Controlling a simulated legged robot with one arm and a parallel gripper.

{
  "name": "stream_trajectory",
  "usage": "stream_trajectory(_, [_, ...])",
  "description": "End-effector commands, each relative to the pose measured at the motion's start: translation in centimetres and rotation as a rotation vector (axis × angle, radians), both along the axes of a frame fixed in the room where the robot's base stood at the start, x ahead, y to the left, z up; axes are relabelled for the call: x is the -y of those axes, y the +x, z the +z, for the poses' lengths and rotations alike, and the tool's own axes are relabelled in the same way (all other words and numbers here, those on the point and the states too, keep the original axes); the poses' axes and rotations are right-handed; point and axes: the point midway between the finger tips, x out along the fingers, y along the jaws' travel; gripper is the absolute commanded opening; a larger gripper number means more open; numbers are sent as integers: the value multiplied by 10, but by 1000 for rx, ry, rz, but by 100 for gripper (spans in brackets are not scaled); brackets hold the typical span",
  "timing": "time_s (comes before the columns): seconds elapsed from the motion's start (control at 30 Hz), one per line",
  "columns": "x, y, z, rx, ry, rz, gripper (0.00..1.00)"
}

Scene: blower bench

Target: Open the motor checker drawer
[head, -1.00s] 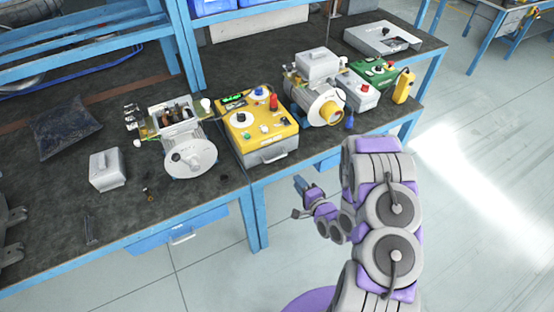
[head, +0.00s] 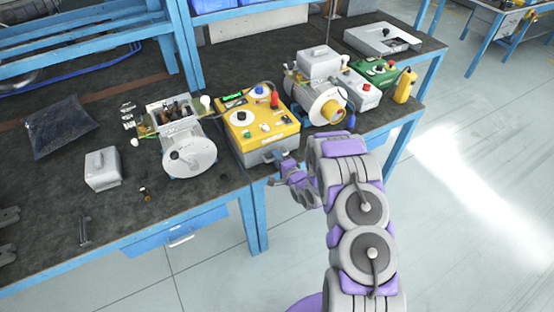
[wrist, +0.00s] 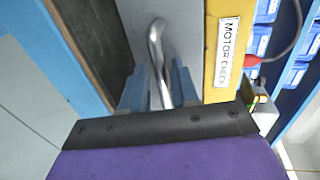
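The motor checker is a yellow-topped box (head: 255,122) on the bench, with knobs and buttons on its panel. Its grey drawer front (head: 250,158) faces me and looks closed. In the wrist view the "MOTOR CHECK" label (wrist: 228,52) shows on the yellow side, beside the grey drawer front (wrist: 187,35). The curved metal handle (wrist: 155,50) stands out from that front. My gripper (head: 277,170) is at the drawer front. In the wrist view my gripper's two fingers (wrist: 160,85) stand apart, one on each side of the handle, with small gaps. In the head view the gripper hides the handle.
A grey motor (head: 188,152) stands left of the checker, and another motor with a yellow end (head: 322,105) stands right. A blue bench drawer (head: 160,238) hangs under the bench at left. Open floor (head: 460,200) lies to the right.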

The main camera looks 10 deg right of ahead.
Motion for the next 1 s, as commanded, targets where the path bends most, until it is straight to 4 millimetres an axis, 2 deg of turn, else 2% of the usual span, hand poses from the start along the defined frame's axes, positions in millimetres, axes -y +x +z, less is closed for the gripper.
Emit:
stream_trajectory(0.1, [-1,6,-1,3,2,-1,29])
stream_trajectory(0.4, [-1,7,-1,1,2,-1,29])
stream_trajectory(0.7, [-2,7,-1,-1,2,0,1])
stream_trajectory(1.0, [-2,6,-3,-4,1,1,0])
